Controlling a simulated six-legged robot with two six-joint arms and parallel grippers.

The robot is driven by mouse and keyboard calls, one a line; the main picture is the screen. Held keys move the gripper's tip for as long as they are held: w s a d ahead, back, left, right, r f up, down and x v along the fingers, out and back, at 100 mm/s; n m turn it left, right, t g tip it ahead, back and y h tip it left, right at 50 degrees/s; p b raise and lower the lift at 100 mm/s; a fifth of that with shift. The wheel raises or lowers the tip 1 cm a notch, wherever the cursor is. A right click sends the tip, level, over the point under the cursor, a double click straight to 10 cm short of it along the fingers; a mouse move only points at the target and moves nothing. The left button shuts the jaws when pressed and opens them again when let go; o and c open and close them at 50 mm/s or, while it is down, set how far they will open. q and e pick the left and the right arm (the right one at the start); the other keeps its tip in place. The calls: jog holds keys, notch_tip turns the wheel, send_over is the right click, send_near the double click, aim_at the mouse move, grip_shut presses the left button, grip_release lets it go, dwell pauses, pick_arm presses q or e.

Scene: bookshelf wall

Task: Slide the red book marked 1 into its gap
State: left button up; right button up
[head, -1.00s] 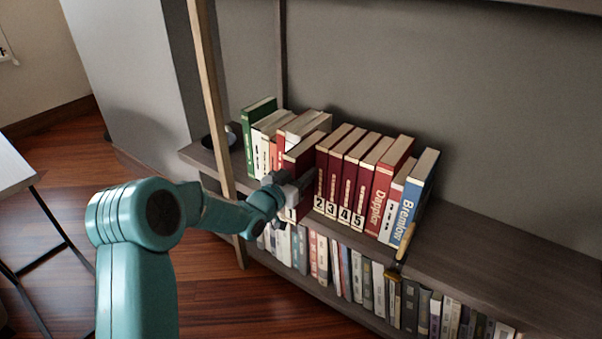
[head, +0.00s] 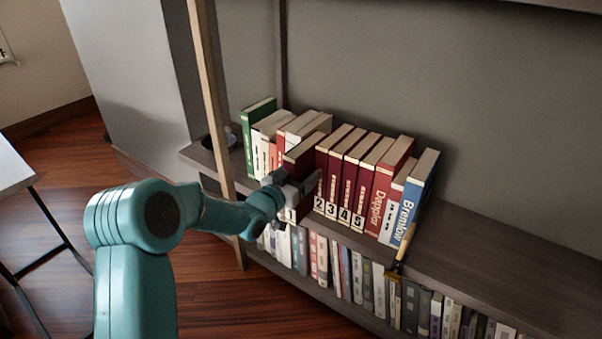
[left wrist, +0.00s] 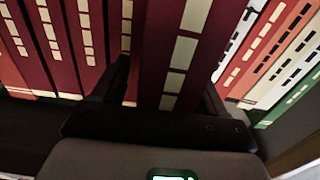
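The red book marked 1 (head: 301,155) stands upright on the upper shelf, between the pale books on its left and the red book marked 2 (head: 322,176). Its front seems to stand slightly forward of book 2. My left gripper (head: 298,190) is at its spine and hides most of it, including part of the label. In the left wrist view the fingers lie on either side of the dark red spine (left wrist: 176,45), with a gap visible at the left finger. The gripper looks open around the book. My right gripper is not in view.
Books 3, 4 and 5, then the Doppler book (head: 386,190) and the blue Bremlow book (head: 411,201), stand to the right. A green book (head: 250,135) ends the row at left. A wooden upright (head: 211,95) stands left of my gripper. The shelf at right (head: 500,255) is clear.

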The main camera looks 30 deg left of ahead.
pick_arm(q)
jog(key=shift+f, duration=0.15)
jog(key=s+a+p, duration=0.1)
jog(key=s+p, duration=0.2)
jog(key=s, duration=1.3)
jog(key=shift+s+a+p, duration=0.15)
jog(key=shift+p, duration=0.15)
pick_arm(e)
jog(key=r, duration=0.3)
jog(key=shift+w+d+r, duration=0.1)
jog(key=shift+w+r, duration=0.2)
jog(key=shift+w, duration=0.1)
